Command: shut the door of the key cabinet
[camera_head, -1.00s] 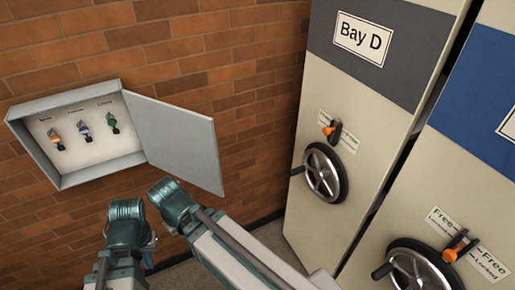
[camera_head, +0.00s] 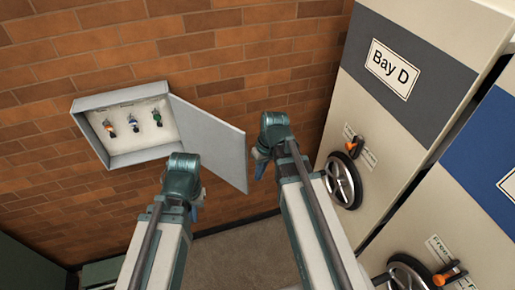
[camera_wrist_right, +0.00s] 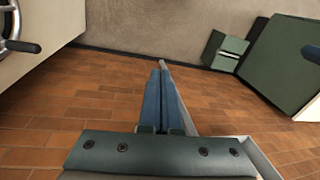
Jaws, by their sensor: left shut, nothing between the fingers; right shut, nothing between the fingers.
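The grey key cabinet (camera_head: 140,157) hangs on the brick wall at the left in the head view, with several keys inside. Its door (camera_head: 210,142) stands open, hinged on the cabinet's right side and swung out to the right. My left gripper (camera_head: 197,204) is shut and empty, below the cabinet and in front of the door's lower part. My right gripper (camera_head: 259,167) is shut just right of the door's free edge. In the right wrist view, its blue fingers (camera_wrist_right: 160,88) are together beside a grey edge (camera_wrist_right: 192,120) that looks like the door. Whether they touch is unclear.
A Bay D shelving unit (camera_head: 408,85) with a black handwheel (camera_head: 343,182) stands to the right. A second unit (camera_head: 462,215) is nearer, at the right edge. Brown floor (camera_head: 238,250) lies open below. A dark green object (camera_head: 25,265) is at lower left.

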